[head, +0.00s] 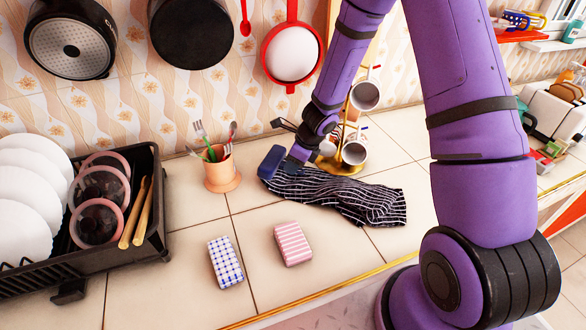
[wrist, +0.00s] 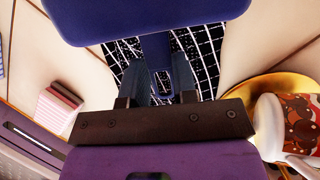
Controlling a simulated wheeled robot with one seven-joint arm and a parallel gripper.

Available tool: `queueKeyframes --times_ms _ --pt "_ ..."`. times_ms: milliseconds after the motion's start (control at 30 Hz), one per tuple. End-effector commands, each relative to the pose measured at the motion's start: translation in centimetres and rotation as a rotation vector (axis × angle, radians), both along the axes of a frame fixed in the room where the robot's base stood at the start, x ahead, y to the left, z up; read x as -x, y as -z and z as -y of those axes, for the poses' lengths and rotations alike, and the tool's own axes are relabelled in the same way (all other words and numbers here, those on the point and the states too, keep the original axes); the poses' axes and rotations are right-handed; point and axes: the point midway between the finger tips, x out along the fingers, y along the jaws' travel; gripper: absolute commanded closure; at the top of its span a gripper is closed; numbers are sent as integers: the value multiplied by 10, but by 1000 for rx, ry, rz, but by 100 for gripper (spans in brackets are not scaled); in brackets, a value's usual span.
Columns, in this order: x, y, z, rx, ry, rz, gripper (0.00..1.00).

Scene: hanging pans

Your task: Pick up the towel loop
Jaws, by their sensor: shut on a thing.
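The black towel with white stripes (head: 345,195) lies crumpled on the tiled counter; its dark checked cloth also shows in the wrist view (wrist: 205,65). A dark blue piece (head: 270,161), apparently the towel loop, is at the towel's left end. In the wrist view this blue piece (wrist: 150,22) is wide, with a narrow stem running between my fingers. My gripper (head: 287,166) is low at that end, and its fingers (wrist: 159,78) are shut on the stem. Whether the loop touches the counter is hard to tell.
An orange utensil cup (head: 222,174) stands left of my gripper, and a gold mug stand (head: 346,167) close behind it. Two sponges, blue-checked (head: 225,262) and pink-striped (head: 293,244), lie in front. A black dish rack (head: 150,215) is left. Pans (head: 70,38) hang above.

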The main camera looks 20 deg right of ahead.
Motion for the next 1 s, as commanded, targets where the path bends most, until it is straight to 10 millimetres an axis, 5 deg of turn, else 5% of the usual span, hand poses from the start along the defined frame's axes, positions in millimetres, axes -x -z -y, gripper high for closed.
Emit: queueKeyframes --times_ms 500,1000 --pt "-1 -68 0 1 -1 3 100" --pt "0 -77 0 0 1 0 100"
